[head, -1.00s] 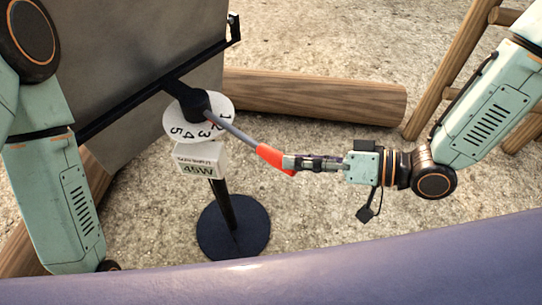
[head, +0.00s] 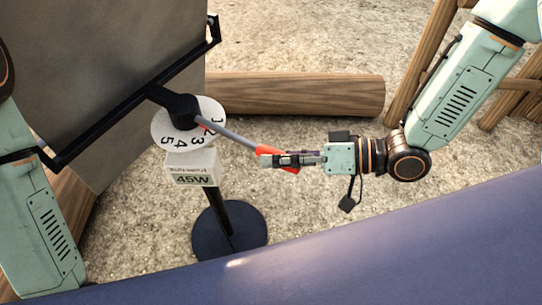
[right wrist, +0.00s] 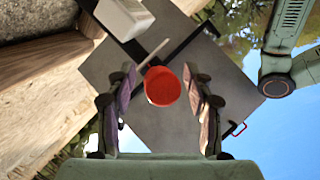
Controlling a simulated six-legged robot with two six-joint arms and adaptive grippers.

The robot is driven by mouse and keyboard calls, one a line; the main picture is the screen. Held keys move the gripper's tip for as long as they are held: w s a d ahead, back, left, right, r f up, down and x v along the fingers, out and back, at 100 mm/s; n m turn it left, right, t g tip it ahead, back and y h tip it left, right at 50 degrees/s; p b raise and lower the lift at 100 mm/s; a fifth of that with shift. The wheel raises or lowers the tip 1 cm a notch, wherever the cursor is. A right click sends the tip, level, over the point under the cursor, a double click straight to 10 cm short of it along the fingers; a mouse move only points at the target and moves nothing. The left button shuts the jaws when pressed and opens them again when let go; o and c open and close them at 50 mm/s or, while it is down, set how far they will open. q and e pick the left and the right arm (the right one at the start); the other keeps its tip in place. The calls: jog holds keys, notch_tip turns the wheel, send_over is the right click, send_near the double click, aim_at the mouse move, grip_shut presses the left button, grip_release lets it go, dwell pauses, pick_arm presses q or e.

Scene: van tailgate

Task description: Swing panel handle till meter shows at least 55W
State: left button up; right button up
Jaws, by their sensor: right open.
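The grey panel (head: 110,75) is tilted in a black frame at the left in the head view. A grey handle rod (head: 228,132) runs from its black hub over a white numbered dial (head: 165,138) to a red grip (head: 268,150). The white meter box (head: 193,168) below the dial reads 45W. My right gripper (head: 272,160) is at the red grip. In the right wrist view the red grip (right wrist: 162,86) sits between the open fingers, with gaps visible at both sides. My left arm shows at the left; its gripper is out of view.
The stand's round dark base (head: 229,232) rests on gravel. A log (head: 300,94) lies behind, and wooden rails (head: 425,65) stand at the right. A smooth blue-purple surface (head: 350,245) crosses the foreground. Gravel between the stand and rails is open.

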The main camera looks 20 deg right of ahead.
jog(key=shift+w+a+f, duration=0.1)
jog(key=shift+w+a, duration=0.1)
jog(key=shift+a, duration=0.1)
jog(key=shift+s, duration=0.1)
jog(key=shift+d, duration=0.1)
jog(key=shift+c, duration=0.6)
grip_shut()
